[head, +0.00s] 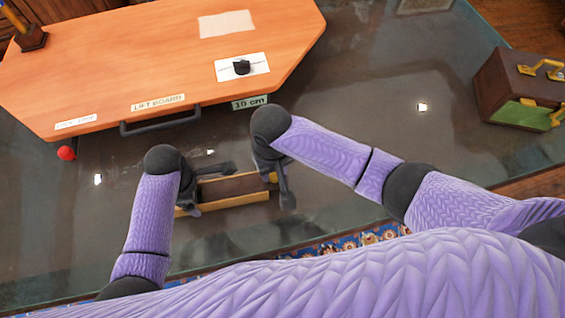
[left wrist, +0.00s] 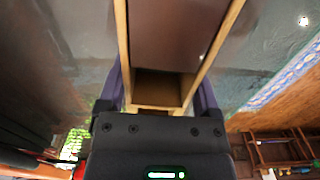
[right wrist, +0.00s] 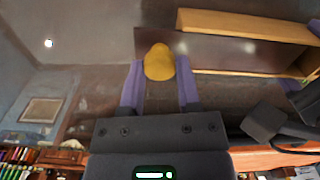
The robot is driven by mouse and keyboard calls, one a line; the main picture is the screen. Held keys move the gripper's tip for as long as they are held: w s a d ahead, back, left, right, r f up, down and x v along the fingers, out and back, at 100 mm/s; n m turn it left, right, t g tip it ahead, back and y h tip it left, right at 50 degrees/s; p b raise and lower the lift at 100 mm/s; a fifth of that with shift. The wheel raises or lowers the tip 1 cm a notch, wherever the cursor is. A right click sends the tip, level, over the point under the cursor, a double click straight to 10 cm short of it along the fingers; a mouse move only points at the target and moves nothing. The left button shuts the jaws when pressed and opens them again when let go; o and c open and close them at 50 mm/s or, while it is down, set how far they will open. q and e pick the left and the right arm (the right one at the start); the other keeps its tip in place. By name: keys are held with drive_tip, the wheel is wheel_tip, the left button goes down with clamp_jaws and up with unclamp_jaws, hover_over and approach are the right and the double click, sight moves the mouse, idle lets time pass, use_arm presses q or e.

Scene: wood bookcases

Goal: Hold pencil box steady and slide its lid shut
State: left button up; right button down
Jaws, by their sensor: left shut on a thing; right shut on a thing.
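The wooden pencil box (head: 240,200) lies on the dark glassy table between my grippers. It shows in the left wrist view (left wrist: 122,50), its near end between my left gripper's fingers. Its brown lid (left wrist: 168,35) covers the far part, leaving an open gap at this end. My left gripper (head: 207,188) is shut on the box's left end. My right gripper (head: 274,178) is shut on the yellow knob (right wrist: 159,62) at the box's right end. The brown lid (right wrist: 225,48) stretches away from the knob between the box walls. The knob's joint to the lid is unclear.
An orange lift board (head: 150,60) with a dark front handle (head: 160,120) lies behind my grippers. A red ball (head: 66,153) is near its left corner. A brown and green case (head: 520,90) stands far right. The dark tabletop (head: 390,130) between is clear.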

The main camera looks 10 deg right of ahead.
drive_tip(key=shift+c, duration=1.4)
unclamp_jaws()
wheel_tip(320, 180, up, 12)
